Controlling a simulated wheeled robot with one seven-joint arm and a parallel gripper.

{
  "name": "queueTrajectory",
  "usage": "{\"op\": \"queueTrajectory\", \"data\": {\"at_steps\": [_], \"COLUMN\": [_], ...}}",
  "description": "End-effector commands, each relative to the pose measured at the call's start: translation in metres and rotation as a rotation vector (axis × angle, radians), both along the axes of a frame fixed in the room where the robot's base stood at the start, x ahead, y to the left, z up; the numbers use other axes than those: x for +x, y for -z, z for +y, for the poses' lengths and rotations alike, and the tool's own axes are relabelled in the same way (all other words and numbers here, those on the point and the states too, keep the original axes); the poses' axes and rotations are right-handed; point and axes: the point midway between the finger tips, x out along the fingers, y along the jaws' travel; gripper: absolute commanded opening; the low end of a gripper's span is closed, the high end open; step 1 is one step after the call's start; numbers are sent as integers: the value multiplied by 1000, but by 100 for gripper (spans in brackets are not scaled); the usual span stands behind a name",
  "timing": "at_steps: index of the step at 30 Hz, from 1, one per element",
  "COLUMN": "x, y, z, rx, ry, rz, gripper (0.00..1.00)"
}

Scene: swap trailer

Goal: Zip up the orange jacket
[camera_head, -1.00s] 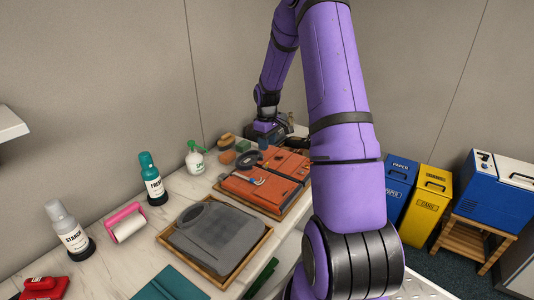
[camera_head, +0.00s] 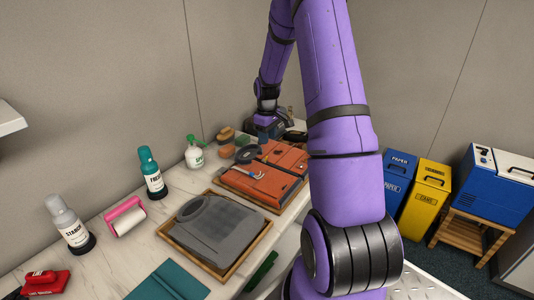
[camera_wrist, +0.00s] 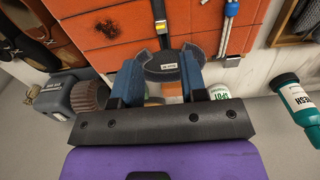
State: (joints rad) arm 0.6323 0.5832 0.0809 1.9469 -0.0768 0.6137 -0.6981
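The orange jacket (camera_head: 262,184) lies folded flat in a wooden tray on the counter. It fills the top of the wrist view (camera_wrist: 105,25), with a dark burn-like spot. A dark strip with a yellow piece (camera_wrist: 154,17) and another strip with a metal end (camera_wrist: 225,40) and pale cords cross it. My gripper (camera_wrist: 162,88) has two blue fingers spread apart, with nothing seen held between them. It is at the far end of the jacket. A dark round labelled piece (camera_wrist: 165,66) lies just beyond the fingertips; I cannot tell whether they touch it.
A grey garment (camera_head: 215,230) lies in a nearer tray. A spray bottle (camera_head: 194,155), a teal bottle (camera_head: 152,174), a starch bottle (camera_head: 70,226) and a pink lint roller (camera_head: 126,218) line the counter's left side. Blue (camera_head: 398,183) and yellow (camera_head: 425,198) bins stand at right.

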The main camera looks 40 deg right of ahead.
Motion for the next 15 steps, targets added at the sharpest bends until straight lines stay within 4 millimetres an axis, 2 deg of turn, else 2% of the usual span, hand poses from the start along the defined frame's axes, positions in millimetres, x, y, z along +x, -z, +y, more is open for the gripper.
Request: {"op": "queueTrajectory", "data": {"at_steps": [1,9,15], "x": [-1,-1,0], "y": [10,57,80], "z": [1,1,1], "rx": [2,1,1], "ry": [0,0,-1], "rz": [5,3,2], "gripper": [39,39,39]}}
